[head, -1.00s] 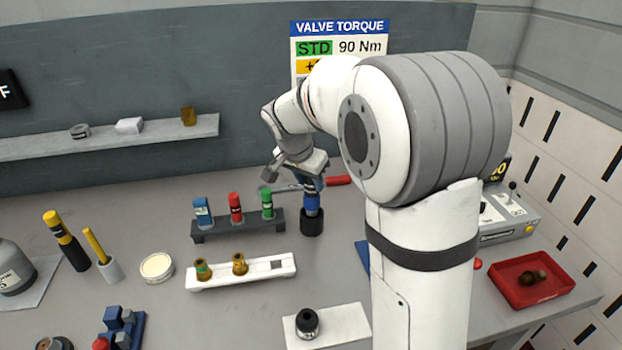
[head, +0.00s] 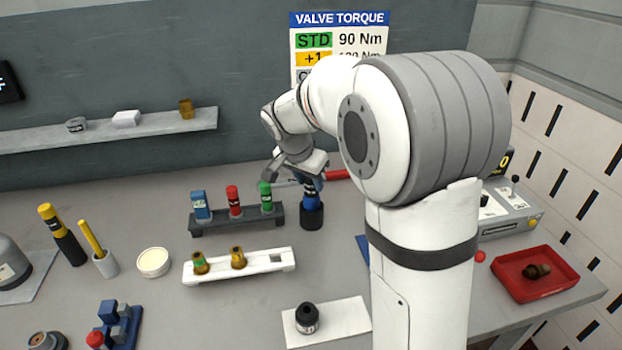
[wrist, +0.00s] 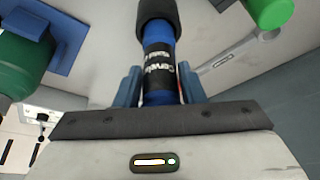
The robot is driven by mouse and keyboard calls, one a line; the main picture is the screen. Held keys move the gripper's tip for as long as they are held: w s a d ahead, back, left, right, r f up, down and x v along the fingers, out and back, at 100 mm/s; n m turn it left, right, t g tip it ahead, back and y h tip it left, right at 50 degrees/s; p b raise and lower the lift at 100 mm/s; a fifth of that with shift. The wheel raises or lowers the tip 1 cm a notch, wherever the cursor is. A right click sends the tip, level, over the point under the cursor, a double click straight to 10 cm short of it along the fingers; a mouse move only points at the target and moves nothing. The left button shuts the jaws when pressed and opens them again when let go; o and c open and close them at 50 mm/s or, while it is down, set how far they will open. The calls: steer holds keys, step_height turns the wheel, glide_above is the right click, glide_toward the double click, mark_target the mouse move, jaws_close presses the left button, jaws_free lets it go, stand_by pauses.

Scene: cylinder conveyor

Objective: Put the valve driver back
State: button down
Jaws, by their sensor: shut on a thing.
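The valve driver (head: 312,196) is a blue tool with a black lettered band, which shows large in the wrist view (wrist: 159,72). It stands about upright, its lower end at a black cup (head: 312,217) on the bench. I cannot tell how deep it sits. My gripper (head: 307,178) is shut on its upper part, the fingers (wrist: 158,90) on either side of the blue shaft. The arm hides part of the grip in the head view.
A dark rack (head: 238,220) with blue, red and green pieces stands just left of the cup. A white tray (head: 270,263) with two brass fittings lies in front. A red-handled tool (head: 336,174) lies behind. A red bin (head: 540,285) is at the right.

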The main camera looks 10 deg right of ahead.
steer(key=shift+f+b, duration=1.35)
steer(key=shift+f, duration=0.05)
steer(key=c, duration=1.1)
jaws_free()
steer(key=shift+r, duration=0.1)
steer(key=shift+o, duration=1.2)
steer(key=shift+r+p, duration=1.65)
steer(key=shift+r, duration=1.3)
